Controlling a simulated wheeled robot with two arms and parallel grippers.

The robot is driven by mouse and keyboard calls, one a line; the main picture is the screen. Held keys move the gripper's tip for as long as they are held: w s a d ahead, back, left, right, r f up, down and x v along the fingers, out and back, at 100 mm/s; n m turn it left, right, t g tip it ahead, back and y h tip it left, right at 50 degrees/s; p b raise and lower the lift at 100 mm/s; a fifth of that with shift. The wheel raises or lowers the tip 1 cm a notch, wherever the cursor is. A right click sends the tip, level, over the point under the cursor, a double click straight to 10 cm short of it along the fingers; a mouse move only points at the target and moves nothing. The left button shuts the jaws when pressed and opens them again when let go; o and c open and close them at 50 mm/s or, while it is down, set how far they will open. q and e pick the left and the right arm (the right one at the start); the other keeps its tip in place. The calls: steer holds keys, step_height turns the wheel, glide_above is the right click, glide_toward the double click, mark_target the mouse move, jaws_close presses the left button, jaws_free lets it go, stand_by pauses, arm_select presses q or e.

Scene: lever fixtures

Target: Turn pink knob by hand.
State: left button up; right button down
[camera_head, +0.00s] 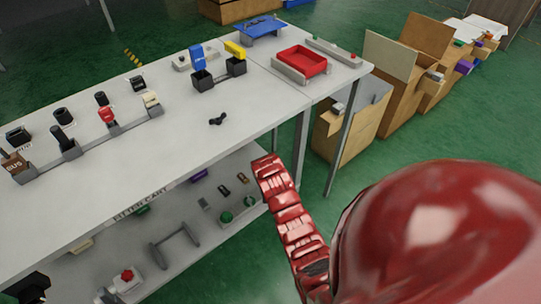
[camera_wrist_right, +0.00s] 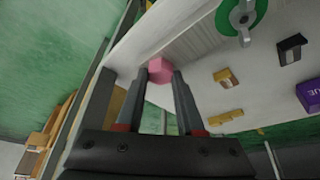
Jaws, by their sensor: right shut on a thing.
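The pink knob (camera_wrist_right: 160,68) is a small faceted piece in the right wrist view, at the edge of a pale shelf surface. My right gripper (camera_wrist_right: 161,80) is shut on it, with one dark finger at each side of the knob. The fingertips hide the knob's sides. In the head view my red right arm reaches toward the lower shelf at the cart's right end. The right gripper and the pink knob are hidden there. I do not make out my left gripper.
The cart's upper shelf (camera_head: 190,120) carries several levers, switches and a red tray (camera_head: 301,62). The lower shelf (camera_head: 205,230) holds more small fixtures. In the right wrist view a green ring fixture (camera_wrist_right: 257,22) and a purple block (camera_wrist_right: 309,92) are nearby. Cardboard boxes (camera_head: 388,95) stand right.

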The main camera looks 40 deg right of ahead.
steer(key=shift+m, duration=0.3)
